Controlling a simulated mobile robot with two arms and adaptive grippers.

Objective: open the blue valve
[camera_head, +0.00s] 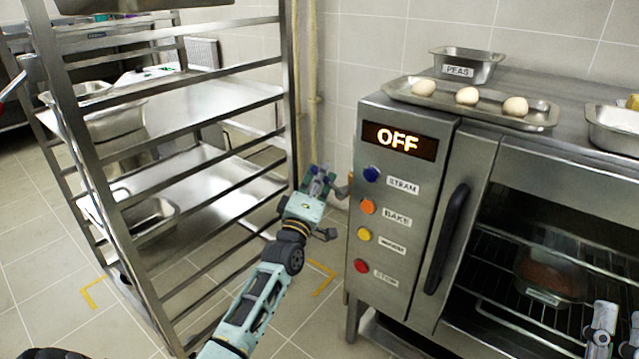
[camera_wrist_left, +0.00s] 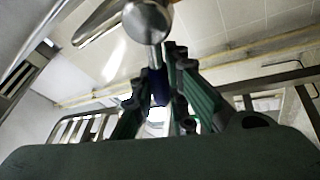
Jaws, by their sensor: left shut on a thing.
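The blue valve (camera_wrist_left: 158,88) shows in the left wrist view as a small blue handle below a shiny round-ended metal fitting (camera_wrist_left: 148,22). It sits between the dark green fingers of my left gripper (camera_wrist_left: 160,100), which is shut on it. In the head view my left gripper (camera_head: 320,182) reaches the gap between the rack and the oven, by the pipe at the wall. There the fingers hide most of the valve. A pale grey part of my right arm (camera_head: 602,325) shows at the lower right edge; its finger state is unclear.
A metal rack (camera_head: 215,105) with pans stands close on the left. The oven (camera_head: 395,250), its display reading OFF, stands close on the right. A tray (camera_head: 440,105) with dough balls and a PEAS pan (camera_head: 462,70) sit on top. Floor between is narrow.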

